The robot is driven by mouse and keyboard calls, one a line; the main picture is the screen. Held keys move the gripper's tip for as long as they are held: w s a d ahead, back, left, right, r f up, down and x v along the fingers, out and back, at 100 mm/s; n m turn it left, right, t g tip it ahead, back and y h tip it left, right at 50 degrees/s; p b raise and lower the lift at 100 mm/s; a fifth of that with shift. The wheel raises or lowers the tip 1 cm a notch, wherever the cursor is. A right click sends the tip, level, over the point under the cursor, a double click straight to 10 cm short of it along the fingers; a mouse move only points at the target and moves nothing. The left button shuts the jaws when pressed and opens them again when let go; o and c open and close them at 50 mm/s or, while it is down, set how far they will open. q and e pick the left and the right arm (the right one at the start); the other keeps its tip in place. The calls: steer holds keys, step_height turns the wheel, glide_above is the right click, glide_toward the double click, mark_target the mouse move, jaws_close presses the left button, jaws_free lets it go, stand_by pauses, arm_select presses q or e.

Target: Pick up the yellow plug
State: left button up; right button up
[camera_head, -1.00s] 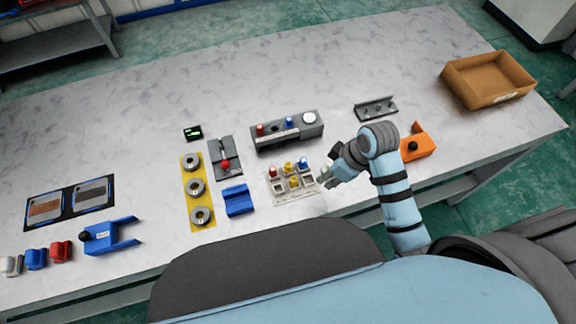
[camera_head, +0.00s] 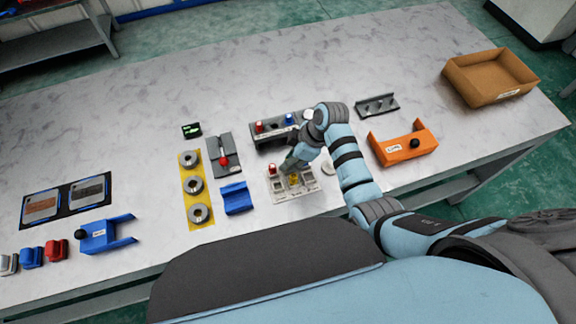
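A light grey tray (camera_head: 306,196) with several compartments sits near the table's front edge. A red plug (camera_head: 272,169) stands in the back left of the tray. My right gripper (camera_head: 287,168) is over the back middle of the tray, pointing to the left and down. Its fingers are small and dark here, and I cannot tell whether they are open or shut. The gripper and wrist hide the back middle and back right of the tray. My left gripper is not in view.
A grey block (camera_head: 265,138) with red and blue plugs stands just behind the tray, partly behind my wrist. A blue bracket (camera_head: 235,198) is left of the tray. An orange bracket (camera_head: 404,146) and a cardboard box (camera_head: 458,84) lie to the right.

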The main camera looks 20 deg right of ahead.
steer(key=shift+a+f, duration=0.15)
steer(key=shift+f, duration=0.2)
steer(key=c, duration=0.5)
steer(key=shift+w+r, duration=0.1)
steer(key=shift+r, duration=0.05)
